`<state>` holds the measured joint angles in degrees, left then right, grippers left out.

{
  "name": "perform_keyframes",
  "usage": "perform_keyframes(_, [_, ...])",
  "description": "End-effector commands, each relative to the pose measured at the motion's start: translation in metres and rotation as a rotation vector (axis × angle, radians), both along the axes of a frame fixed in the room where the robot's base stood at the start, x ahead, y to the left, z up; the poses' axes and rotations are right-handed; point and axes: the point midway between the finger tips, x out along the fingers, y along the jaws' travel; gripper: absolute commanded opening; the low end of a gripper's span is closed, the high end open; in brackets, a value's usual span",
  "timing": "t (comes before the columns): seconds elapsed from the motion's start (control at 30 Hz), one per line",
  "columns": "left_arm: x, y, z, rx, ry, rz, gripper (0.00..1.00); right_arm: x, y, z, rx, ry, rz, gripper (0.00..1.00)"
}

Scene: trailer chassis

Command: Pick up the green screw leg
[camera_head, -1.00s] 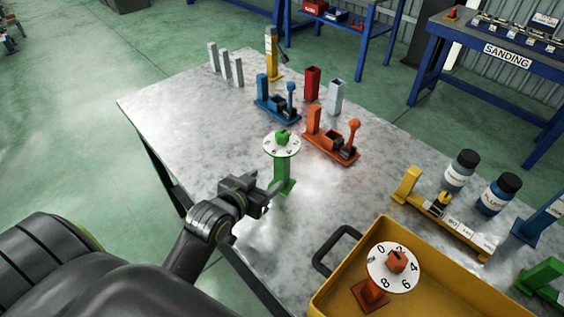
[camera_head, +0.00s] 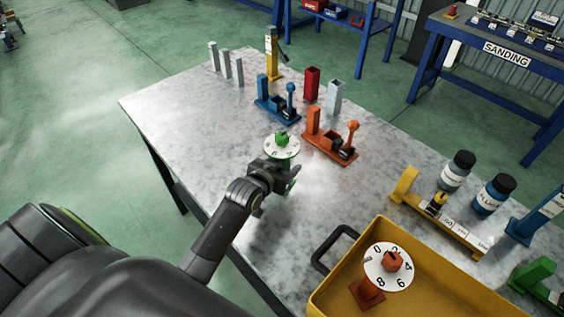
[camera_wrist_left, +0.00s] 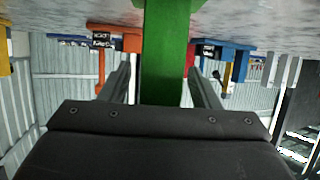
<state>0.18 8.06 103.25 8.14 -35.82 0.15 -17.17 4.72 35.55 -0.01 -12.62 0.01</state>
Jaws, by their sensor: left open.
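The green screw leg (camera_head: 281,139) stands upright on the metal table, with a white numbered dial under its green top knob. My left gripper (camera_head: 284,176) is at its post, just below the dial, and hides most of the post and base in the head view. In the left wrist view the green post (camera_wrist_left: 167,50) stands between the two open fingers (camera_wrist_left: 160,85), with a visible gap on each side. My right gripper is not in view.
An orange clamp fixture (camera_head: 331,142) stands close to the right of the leg, and a blue one (camera_head: 277,103) behind it. A yellow bin (camera_head: 335,283) holding an orange dial leg (camera_head: 370,292) is at the front right. The table's left part is clear.

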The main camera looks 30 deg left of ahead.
Motion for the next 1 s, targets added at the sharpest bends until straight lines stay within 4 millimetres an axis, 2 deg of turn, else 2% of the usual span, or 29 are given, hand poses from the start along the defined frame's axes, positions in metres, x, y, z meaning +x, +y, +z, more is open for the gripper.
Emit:
perform_keyframes(0.1, [0.0065,-0.0003,-0.0024,0.0,-0.001,0.0,0.56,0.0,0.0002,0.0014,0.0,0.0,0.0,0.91])
perform_keyframes(0.37, [0.0074,-0.0003,-0.0035,0.0,-0.001,0.0,0.56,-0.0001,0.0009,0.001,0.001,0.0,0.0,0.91])
perform_keyframes(0.8, [0.0072,-0.0003,-0.0033,0.0,-0.001,0.0,0.0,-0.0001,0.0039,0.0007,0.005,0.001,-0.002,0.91])
perform_keyframes(1.0, [0.0077,-0.0004,-0.0019,0.0,-0.004,0.0,0.0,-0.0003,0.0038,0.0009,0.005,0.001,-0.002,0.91])
